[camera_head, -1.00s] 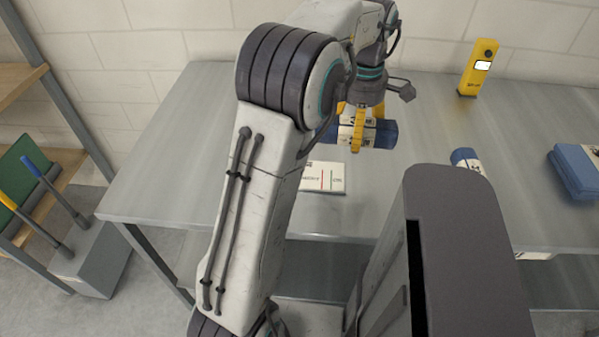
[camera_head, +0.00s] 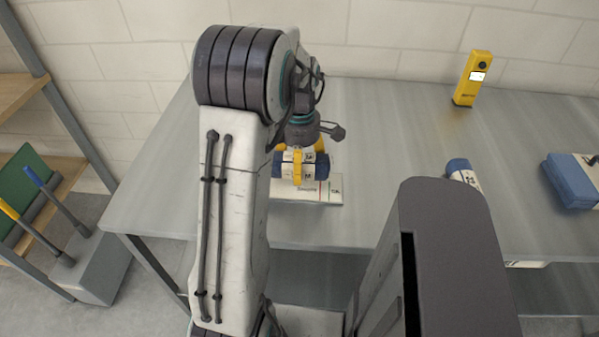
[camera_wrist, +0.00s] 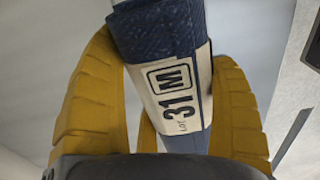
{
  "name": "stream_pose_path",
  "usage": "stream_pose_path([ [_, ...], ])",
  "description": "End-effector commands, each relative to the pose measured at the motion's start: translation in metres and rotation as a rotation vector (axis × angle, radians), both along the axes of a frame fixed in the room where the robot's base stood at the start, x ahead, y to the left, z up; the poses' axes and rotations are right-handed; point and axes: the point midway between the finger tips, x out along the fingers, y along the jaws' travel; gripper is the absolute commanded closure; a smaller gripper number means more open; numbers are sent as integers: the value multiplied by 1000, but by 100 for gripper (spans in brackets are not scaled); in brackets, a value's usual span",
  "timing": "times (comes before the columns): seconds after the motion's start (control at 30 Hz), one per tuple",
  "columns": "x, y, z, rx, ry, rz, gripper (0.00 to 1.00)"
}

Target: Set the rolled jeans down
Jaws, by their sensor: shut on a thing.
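My gripper (camera_head: 300,168) has yellow fingers and is shut on the rolled jeans (camera_head: 318,166), a dark blue roll with a cream paper band. In the head view the roll appears over the far part of a white printed board (camera_head: 325,193) on the grey table (camera_head: 390,130). Whether the roll touches the board or hangs just above it, I cannot tell. Part of the board is hidden behind my arm and the roll.
A second blue roll with a white band (camera_head: 460,170) lies right of the board, partly behind my own body. Folded blue jeans (camera_head: 568,180) lie at the right. A yellow device (camera_head: 472,78) stands near the wall. The table between board and device is clear.

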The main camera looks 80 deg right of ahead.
Motion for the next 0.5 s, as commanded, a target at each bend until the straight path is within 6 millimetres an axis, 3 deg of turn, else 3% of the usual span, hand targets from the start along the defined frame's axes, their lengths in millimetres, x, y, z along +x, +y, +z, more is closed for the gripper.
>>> stream_pose_path([
  [0.5, 0, 0, -40, -1, 0, 0, 57],
])
